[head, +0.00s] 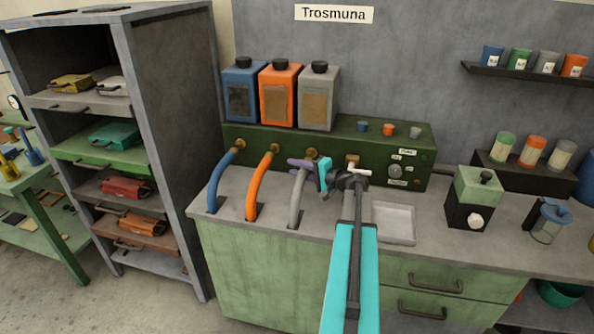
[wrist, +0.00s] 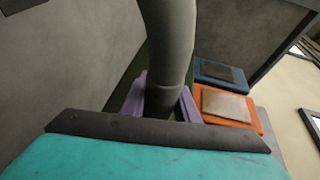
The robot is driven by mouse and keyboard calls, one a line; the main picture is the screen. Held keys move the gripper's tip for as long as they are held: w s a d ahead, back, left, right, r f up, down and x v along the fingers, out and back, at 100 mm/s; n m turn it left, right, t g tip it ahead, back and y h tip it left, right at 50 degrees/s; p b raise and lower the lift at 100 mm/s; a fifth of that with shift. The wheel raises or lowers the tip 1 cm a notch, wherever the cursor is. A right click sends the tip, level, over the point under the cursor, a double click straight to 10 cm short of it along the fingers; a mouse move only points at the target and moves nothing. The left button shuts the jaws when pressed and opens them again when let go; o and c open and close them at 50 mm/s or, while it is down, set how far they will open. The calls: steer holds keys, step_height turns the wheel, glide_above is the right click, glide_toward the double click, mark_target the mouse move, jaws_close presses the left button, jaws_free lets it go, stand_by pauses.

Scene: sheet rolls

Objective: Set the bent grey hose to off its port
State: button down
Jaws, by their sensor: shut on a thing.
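The bent grey hose (head: 296,203) rises from a slot in the counter toward a brass port (head: 311,153) on the front of the green unit. My gripper (head: 302,164) is shut on the hose near its upper end. In the wrist view the purple fingers of my gripper (wrist: 162,104) lie on both sides of the grey hose (wrist: 168,45). The gripper partly covers the hose's upper end, so I cannot tell whether it sits on the port or is apart from it.
A blue hose (head: 219,183) and an orange hose (head: 257,185) stand close on the left. Blue, orange and grey canisters (head: 319,97) stand on the green unit (head: 345,135). A shallow grey tray (head: 394,239) lies on the counter to the right.

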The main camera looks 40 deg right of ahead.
steer(key=shift+s+a+f, duration=0.1)
steer(key=shift+a+f, duration=0.1)
steer(key=shift+a, duration=0.05)
steer(key=c, duration=1.6)
jaws_free()
steer(key=shift+o, duration=1.2)
steer(key=shift+s+r, duration=0.1)
steer(key=b+v, duration=0.2)
steer(key=v, duration=1.1)
steer(key=shift+s+b, duration=0.35)
steer(key=shift+d+r, duration=0.15)
steer(key=shift+r, duration=0.1)
